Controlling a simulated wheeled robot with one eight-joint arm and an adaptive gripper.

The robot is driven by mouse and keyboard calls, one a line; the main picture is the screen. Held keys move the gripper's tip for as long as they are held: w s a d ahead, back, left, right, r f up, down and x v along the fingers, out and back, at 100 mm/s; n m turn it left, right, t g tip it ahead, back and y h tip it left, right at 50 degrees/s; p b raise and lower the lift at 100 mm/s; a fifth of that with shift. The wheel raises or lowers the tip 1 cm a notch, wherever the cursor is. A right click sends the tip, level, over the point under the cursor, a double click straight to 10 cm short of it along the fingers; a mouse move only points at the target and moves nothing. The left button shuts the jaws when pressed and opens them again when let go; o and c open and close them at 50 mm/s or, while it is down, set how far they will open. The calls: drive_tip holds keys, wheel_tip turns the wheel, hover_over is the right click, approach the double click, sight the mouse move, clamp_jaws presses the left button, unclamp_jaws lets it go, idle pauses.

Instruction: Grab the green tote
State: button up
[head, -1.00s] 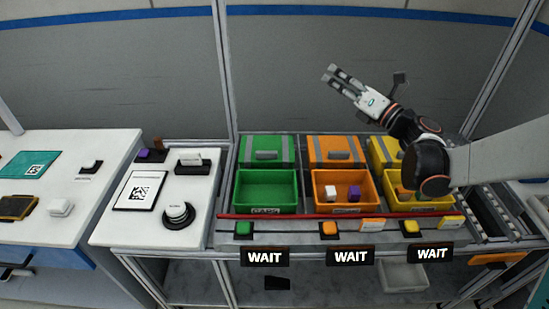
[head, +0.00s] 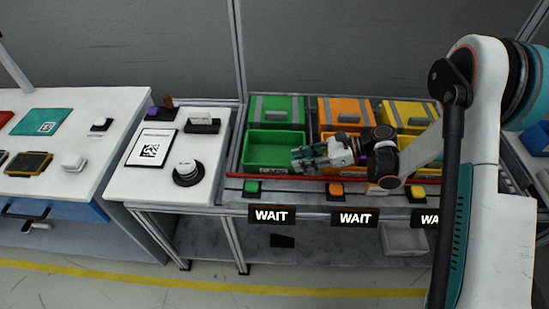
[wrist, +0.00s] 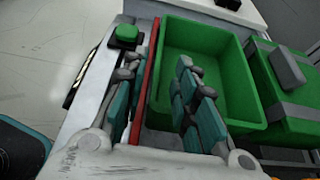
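The open green tote (head: 272,142) stands at the left end of a row of totes and looks empty. My gripper (head: 300,158) is over its right front part in the head view. In the wrist view my gripper (wrist: 158,66) is open with nothing held. One teal finger pair is over the inside of the green tote (wrist: 212,55), and the other is on the near side of the red rail (wrist: 147,85). The tote's front wall lies between them. I cannot tell whether a finger touches the tote.
A green lidded box (head: 276,110) stands behind the tote. Orange (head: 345,110) and yellow (head: 408,114) boxes stand to its right. A green button (head: 251,187) and a WAIT sign (head: 271,215) are in front. My arm hides much of the orange and yellow totes.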

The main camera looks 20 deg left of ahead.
sight(274, 165)
drive_tip(key=b+x, duration=0.3)
drive_tip(key=x, duration=0.6)
drive_tip(key=shift+a, duration=0.35)
drive_tip(key=shift+c, duration=0.6)
clamp_jaws()
